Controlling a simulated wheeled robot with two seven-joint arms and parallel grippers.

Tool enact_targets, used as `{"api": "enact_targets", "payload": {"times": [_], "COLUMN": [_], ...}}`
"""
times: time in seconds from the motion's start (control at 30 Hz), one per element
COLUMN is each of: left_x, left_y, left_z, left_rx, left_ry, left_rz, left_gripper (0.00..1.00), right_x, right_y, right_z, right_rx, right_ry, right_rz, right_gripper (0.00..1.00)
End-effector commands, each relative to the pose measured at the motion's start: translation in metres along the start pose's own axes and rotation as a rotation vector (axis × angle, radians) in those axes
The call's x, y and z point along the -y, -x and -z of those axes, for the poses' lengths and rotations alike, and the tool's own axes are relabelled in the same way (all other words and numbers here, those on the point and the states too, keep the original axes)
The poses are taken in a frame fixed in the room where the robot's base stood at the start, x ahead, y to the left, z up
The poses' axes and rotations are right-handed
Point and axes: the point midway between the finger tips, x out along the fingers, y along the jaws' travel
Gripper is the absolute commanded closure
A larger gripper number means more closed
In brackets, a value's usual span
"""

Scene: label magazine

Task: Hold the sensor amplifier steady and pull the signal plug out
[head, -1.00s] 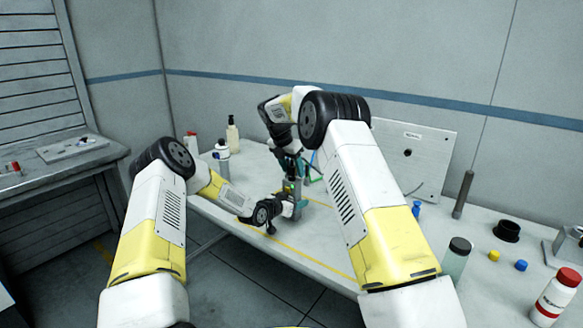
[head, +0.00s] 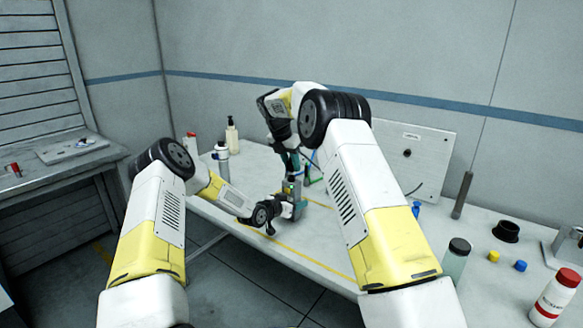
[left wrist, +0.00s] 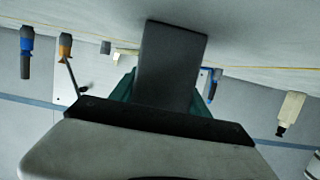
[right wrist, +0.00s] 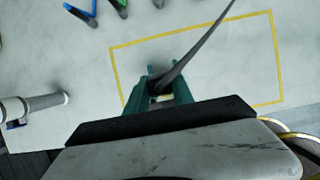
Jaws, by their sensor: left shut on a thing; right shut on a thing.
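The sensor amplifier is a dark grey block (left wrist: 170,65). It stands between the teal fingers of my left gripper (left wrist: 165,92), which is shut on it. In the head view the amplifier (head: 298,209) is small and partly covered by my left gripper (head: 288,208). My right gripper (right wrist: 160,92) is above it, pointing down, shut on the dark signal plug (right wrist: 160,84). A dark cable (right wrist: 204,45) runs up and right from the plug. In the head view my right gripper (head: 291,168) hides the plug, so I cannot tell whether it is still seated.
Yellow lines (right wrist: 196,31) mark a rectangle on the pale table. A pump bottle (head: 232,136) and other bottles stand back left. A grey panel (head: 425,150) stands behind my right arm. A dark rod (head: 462,195), black ring (head: 506,231) and several small caps and bottles are at right.

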Motion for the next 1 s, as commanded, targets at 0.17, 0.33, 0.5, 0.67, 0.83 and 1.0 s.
{"api": "enact_targets", "payload": {"times": [0.17, 0.33, 0.5, 0.67, 0.83, 1.0], "left_x": [0.000, 0.000, 0.000, 0.000, 0.000, 0.000], "left_y": [0.000, 0.000, 0.000, 0.000, 0.000, 0.000], "left_z": [0.000, 0.000, 0.000, 0.000, 0.000, 0.000], "left_rx": [0.000, 0.000, 0.000, 0.000, 0.000, 0.000], "left_ry": [0.000, 0.000, 0.000, 0.000, 0.000, 0.000], "left_rz": [0.000, 0.000, 0.000, 0.000, 0.000, 0.000], "left_gripper": [1.00, 1.00, 1.00, 1.00, 1.00, 0.42], "right_x": [0.000, 0.000, -0.001, 0.000, 0.000, 0.000], "right_y": [0.007, 0.013, 0.019, 0.024, 0.026, 0.025], "right_z": [-0.003, -0.005, -0.008, -0.010, -0.010, -0.010], "right_rx": [0.000, 0.000, 0.000, 0.000, -0.001, -0.001], "right_ry": [-0.001, 0.000, 0.000, 0.000, 0.001, 0.000], "right_rz": [-0.002, -0.001, -0.001, -0.001, 0.000, 0.000], "right_gripper": [1.00, 1.00, 1.00, 1.00, 1.00, 1.00]}}
